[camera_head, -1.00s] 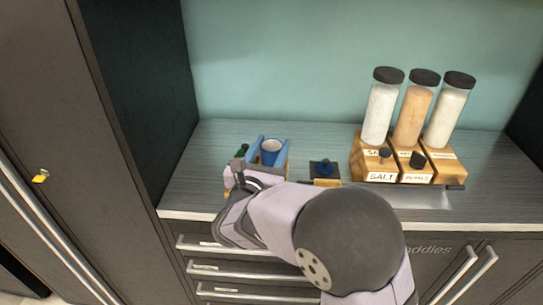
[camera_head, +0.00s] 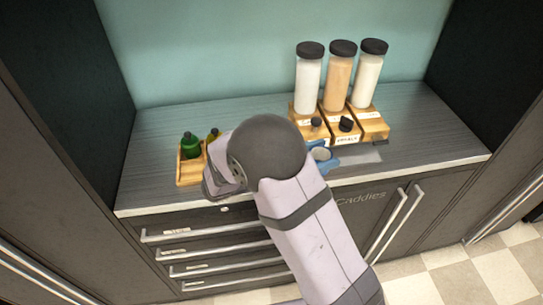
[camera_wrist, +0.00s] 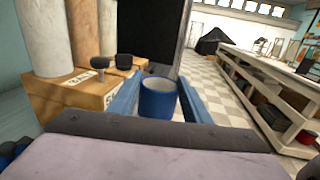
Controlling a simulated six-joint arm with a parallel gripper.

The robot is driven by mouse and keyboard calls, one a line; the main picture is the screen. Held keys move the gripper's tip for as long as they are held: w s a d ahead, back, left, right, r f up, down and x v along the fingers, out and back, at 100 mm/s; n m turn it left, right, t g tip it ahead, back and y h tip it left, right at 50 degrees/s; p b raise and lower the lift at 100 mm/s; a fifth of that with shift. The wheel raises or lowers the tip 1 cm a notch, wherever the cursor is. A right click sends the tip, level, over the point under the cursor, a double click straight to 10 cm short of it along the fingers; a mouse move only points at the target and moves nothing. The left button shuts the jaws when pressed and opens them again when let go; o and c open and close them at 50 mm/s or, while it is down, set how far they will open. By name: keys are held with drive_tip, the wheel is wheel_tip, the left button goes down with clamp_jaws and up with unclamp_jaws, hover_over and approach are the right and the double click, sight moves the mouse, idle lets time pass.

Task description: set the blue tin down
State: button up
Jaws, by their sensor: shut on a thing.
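The blue tin (camera_wrist: 158,98) is an open-topped cup with a pale inside. My gripper (camera_wrist: 158,103) is shut on it, with one blue finger on each side, and the tin looks upright. In the head view the tin (camera_head: 320,154) shows between the blue fingers of my gripper (camera_head: 322,158), just in front of the wooden dispenser stand and near the counter's front edge. My arm covers part of it. I cannot tell whether its base touches the counter.
The wooden dispenser stand (camera_head: 372,124) holds three tall jars with black lids, close behind my gripper. A metal plate (camera_head: 366,156) lies in front of it. A wooden tray (camera_head: 190,177) with green bottles stands at the left. The counter's right end (camera_head: 440,130) is clear.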

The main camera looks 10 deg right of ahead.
drive_tip(key=s+a+f+m+g+y+p, duration=0.15)
drive_tip(key=s+m+g+y, duration=0.25)
drive_tip(key=s+m+g, duration=0.4)
drive_tip(key=s+a+f+m+g+y+p, duration=0.1)
drive_tip(key=s+a+f+m+g+y, duration=0.3)
drive_tip(key=s+g, duration=0.65)
drive_tip(key=a+m+y+b, duration=0.3)
drive_tip(key=a+m+y, duration=1.3)
drive_tip(key=y, duration=0.4)
drive_tip(key=w+a+r+m+t+y+b, duration=0.1)
drive_tip(key=w+r+m+t+y+b, duration=0.1)
drive_tip(key=w+m+t+y, duration=0.35)
drive_tip(key=w+a+r+m+t+y+b, duration=0.1)
drive_tip(key=w+a+m+t+y+b, duration=0.1)
drive_tip(key=w+m+t, duration=0.65)
drive_tip(key=w+d+r+m+t+h+b, duration=0.25)
drive_tip(key=w+d+t, duration=0.35)
drive_tip(key=w+t, duration=0.45)
drive_tip(key=w+d+r+m+t+h, duration=0.1)
drive_tip(key=w+d+m+t+h, duration=0.45)
drive_tip(key=d, duration=0.35)
drive_tip(key=shift+h, duration=0.25)
drive_tip(key=shift+s+f, duration=0.15)
drive_tip(key=shift+f, duration=4.85)
